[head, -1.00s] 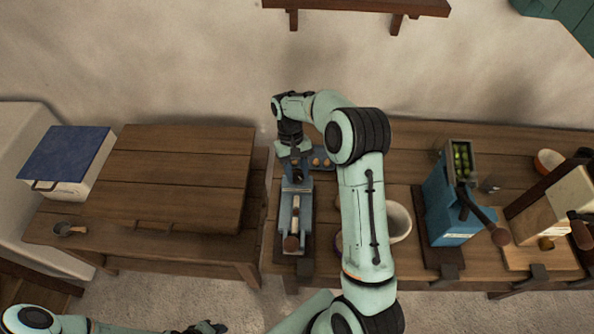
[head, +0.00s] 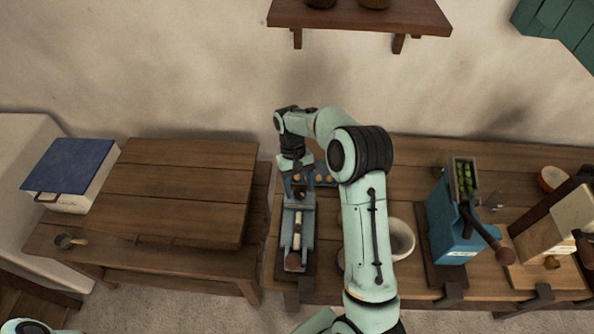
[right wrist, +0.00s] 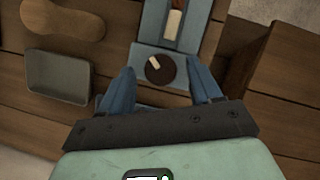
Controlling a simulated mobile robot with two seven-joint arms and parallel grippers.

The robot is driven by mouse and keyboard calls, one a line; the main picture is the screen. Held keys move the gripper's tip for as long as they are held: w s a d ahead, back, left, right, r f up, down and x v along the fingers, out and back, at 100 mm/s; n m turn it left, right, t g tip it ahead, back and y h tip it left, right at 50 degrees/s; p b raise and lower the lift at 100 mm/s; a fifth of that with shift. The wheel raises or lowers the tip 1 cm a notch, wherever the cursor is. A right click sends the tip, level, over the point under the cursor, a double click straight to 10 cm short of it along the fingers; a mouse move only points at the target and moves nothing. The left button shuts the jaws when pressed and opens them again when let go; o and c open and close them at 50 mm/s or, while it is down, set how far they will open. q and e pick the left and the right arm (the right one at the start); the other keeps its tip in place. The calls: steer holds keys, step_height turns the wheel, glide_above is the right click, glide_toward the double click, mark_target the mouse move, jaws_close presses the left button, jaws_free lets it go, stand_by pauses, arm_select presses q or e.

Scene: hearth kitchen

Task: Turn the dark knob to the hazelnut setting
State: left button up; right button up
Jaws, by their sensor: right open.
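The dark knob (right wrist: 160,69) is round with a pale pointer mark. In the right wrist view the mark points up and slightly left. The knob sits on a blue-grey plate of the long device (head: 308,232) on the bench. My right gripper (right wrist: 160,74) is open, its two blue fingers on either side of the knob in that view, with gaps visible. I cannot tell whether the fingertips are down at the knob's height. In the head view the right gripper (head: 299,188) is over the device's far end. No setting labels are readable. My left gripper is out of view.
A grey tray (right wrist: 58,78) and a wooden board (right wrist: 62,18) lie left of the device in the right wrist view. A white bowl (head: 402,240) and blue press (head: 458,232) stand to the right. A wooden table (head: 180,190) is at left.

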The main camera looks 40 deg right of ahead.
steer(key=v, duration=1.2)
steer(key=shift+w+r, duration=0.2)
steer(key=shift+r, duration=0.15)
steer(key=shift+d, duration=0.1)
